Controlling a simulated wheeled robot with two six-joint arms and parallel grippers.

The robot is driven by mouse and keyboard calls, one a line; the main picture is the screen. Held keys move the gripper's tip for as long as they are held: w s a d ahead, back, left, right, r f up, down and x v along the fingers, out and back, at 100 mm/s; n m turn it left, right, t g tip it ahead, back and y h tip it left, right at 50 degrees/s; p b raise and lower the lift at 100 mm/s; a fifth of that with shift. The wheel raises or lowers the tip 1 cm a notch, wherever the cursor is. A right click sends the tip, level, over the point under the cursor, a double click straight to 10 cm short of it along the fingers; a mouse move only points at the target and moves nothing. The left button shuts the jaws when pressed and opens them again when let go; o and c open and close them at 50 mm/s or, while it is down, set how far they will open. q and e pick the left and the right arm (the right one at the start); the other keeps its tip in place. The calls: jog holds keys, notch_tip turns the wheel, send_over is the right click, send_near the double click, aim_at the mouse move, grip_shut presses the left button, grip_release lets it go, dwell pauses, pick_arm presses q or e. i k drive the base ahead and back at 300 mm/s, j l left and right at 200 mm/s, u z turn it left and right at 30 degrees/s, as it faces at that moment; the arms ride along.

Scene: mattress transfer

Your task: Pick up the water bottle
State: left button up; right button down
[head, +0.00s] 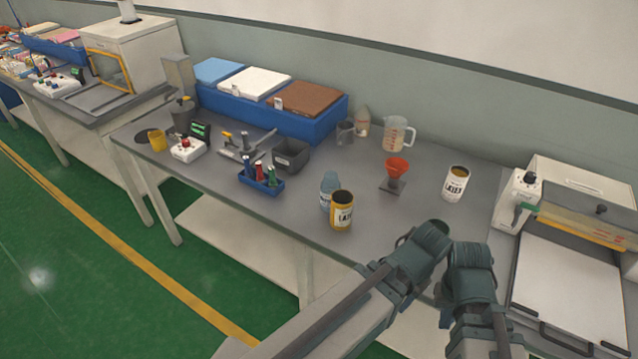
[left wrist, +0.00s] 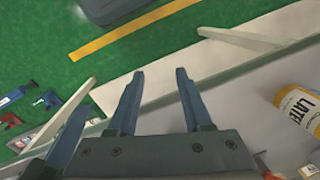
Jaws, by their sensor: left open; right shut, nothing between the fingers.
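The water bottle (head: 328,190), pale blue and see-through, stands upright on the grey table (head: 222,205) near its front edge. A yellow-and-white can (head: 341,212) stands close in front of it and hides its lower right part. My left gripper (left wrist: 155,80) shows in the left wrist view with its two fingers apart and nothing between them. The can also shows at that view's right edge (left wrist: 298,106); I cannot make out the bottle there. My right arm comes in at the lower right of the head view, to the right of the bottle; its gripper is shut and empty, its fingertips hard to make out.
A blue holder (head: 262,186) with small red and green bottles stands left of the bottle. A red funnel on a stand (head: 396,170), a measuring jug (head: 397,134) and another can (head: 456,183) stand to the right. A machine (head: 570,215) is at far right.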

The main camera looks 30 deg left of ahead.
aim_at(330, 182)
jog(key=j+z, duration=0.1)
jog(key=j, duration=0.3)
jog(key=k+j+z, duration=0.15)
jog(key=j, duration=0.2)
jog(key=j+z, duration=0.1)
jog(key=j, duration=0.25)
jog(key=k+j+z, duration=0.15)
jog(key=j, duration=0.2)
jog(key=i+l, duration=0.3)
jog(key=l, duration=0.15)
